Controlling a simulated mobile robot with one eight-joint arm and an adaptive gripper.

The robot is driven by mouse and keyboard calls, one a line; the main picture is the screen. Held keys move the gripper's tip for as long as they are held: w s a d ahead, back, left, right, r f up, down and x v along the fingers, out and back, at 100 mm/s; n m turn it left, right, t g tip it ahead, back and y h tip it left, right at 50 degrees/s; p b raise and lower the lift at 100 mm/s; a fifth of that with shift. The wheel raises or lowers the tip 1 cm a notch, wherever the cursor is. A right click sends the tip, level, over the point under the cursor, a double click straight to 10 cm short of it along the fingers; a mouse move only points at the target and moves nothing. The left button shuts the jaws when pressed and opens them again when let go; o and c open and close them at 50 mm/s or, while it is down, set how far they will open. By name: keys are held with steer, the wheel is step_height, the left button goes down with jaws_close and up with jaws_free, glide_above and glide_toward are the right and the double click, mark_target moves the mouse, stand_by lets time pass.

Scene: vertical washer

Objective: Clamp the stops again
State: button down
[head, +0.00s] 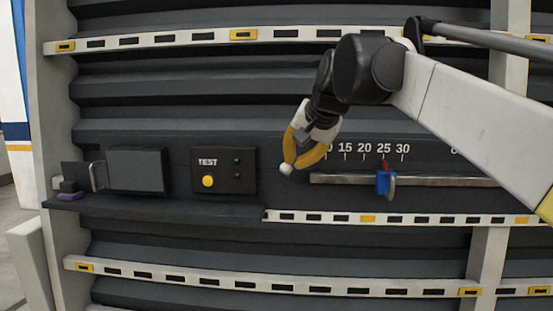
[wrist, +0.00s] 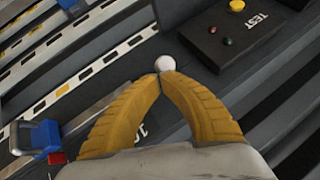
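A blue stop (head: 382,183) with a red pointer sits on the metal rail (head: 445,181), its pointer near the 25 mark of the scale. A grey lever (head: 392,186) is on its right side; I cannot tell whether it is clamped. The blue stop also shows at the left of the wrist view (wrist: 42,136). My gripper (head: 291,165) is left of the rail's left end, its yellow fingers pointing down at a white ball knob (head: 286,169). In the wrist view the fingertips (wrist: 160,77) meet, with the knob (wrist: 165,63) just beyond them. Contact with it is unclear.
A dark TEST box (head: 223,170) with a yellow button is left of my gripper. Farther left are a dark panel (head: 137,171) and a metal handle (head: 97,176) above a ledge. White slotted strips (head: 205,280) cross the ribbed dark wall.

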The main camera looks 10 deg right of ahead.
steer(key=shift+s+f+t+b, duration=0.2)
steer(key=shift+t+b, duration=0.1)
